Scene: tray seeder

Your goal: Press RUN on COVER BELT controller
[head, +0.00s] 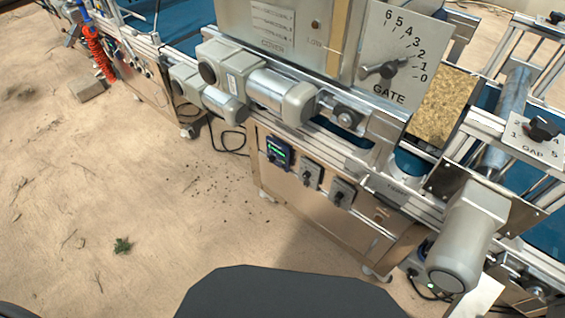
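A small dark blue controller box (278,152) with a lit green display is mounted on the front steel panel of the machine, in the middle of the head view. Its lettering and buttons are too small to read, so I cannot tell which one is RUN or whether this is the COVER BELT controller. Two grey switch boxes with dark knobs sit to its right, one nearer (311,173) and one farther right (341,192). Neither of my grippers is in view.
A steel hopper marked COVER (272,27) stands above, with a GATE dial (384,70). Grey motors (290,96) jut out over the controller. A larger motor (465,237) sticks out at the right. Sandy floor (130,205) is mostly open in front, with a loose block (87,88).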

